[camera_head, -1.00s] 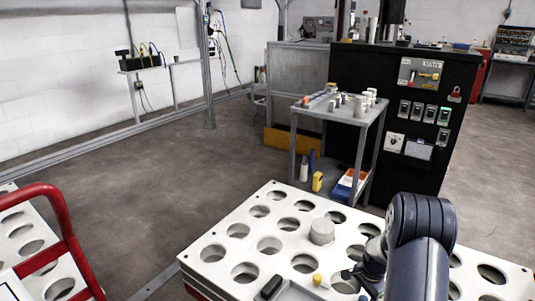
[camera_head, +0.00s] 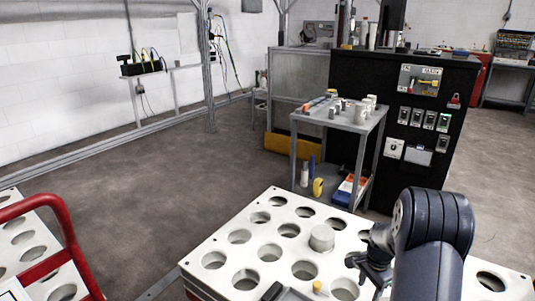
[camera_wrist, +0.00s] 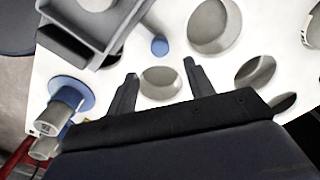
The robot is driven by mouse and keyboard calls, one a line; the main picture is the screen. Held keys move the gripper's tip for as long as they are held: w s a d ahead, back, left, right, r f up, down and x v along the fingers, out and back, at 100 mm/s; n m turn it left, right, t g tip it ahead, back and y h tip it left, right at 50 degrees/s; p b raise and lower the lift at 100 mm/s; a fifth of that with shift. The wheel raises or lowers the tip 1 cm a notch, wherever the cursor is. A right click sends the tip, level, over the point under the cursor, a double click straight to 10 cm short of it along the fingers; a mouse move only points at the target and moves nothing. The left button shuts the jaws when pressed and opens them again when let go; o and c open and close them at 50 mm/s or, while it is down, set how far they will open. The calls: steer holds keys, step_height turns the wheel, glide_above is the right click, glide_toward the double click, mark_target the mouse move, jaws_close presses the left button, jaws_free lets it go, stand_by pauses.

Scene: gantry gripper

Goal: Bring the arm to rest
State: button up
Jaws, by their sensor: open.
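My gripper (camera_head: 374,268) is over the white plate with round holes (camera_head: 222,240), at the right of the head view. In the wrist view my gripper (camera_wrist: 160,72) shows two dark fingers spread apart with nothing between them. Below them are the white plate and one of its holes. My arm covers part of the plate's right side in the head view. A light grey cylinder (camera_head: 321,238) stands in the plate, left of my gripper and apart from it.
A grey cart (camera_head: 342,120) with several small parts stands behind the plate, beside a black cabinet (camera_head: 400,150). A red rail (camera_head: 68,235) and another holed plate (camera_head: 30,238) are at the left. Open floor (camera_head: 150,180) lies between.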

step_height(320, 180, down, 9)
steer(key=b, duration=0.3)
steer(key=shift+r+n, duration=0.35)
steer(key=shift+n, duration=0.55)
steer(key=n, duration=0.6)
steer(key=shift+n, duration=0.4)
steer(key=n, duration=0.4)
steer(key=shift+n, duration=0.3)
steer(key=n, duration=0.5)
steer(key=shift+r+p, duration=0.55)
steer(key=shift+r, duration=0.75)
